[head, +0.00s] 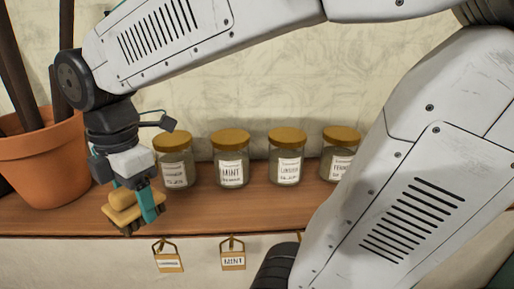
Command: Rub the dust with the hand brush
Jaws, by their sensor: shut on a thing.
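My gripper (150,203) is at the lower left in the head view, at the front edge of the wooden shelf (255,212). Its teal fingers are shut on the hand brush (121,216), which has a rounded yellow-tan body. The brush is close to the shelf's front edge. I cannot tell whether its underside touches the wood. I cannot make out any dust; the wood near the brush is partly hidden by my gripper and the brush.
Several glass jars with gold lids, including the mint jar (231,158), stand along the shelf against the wall. A terracotta pot (42,160) stands at the left. Small hanging tags, one reading mint (233,261), hang below the shelf edge. My arm hides the right side.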

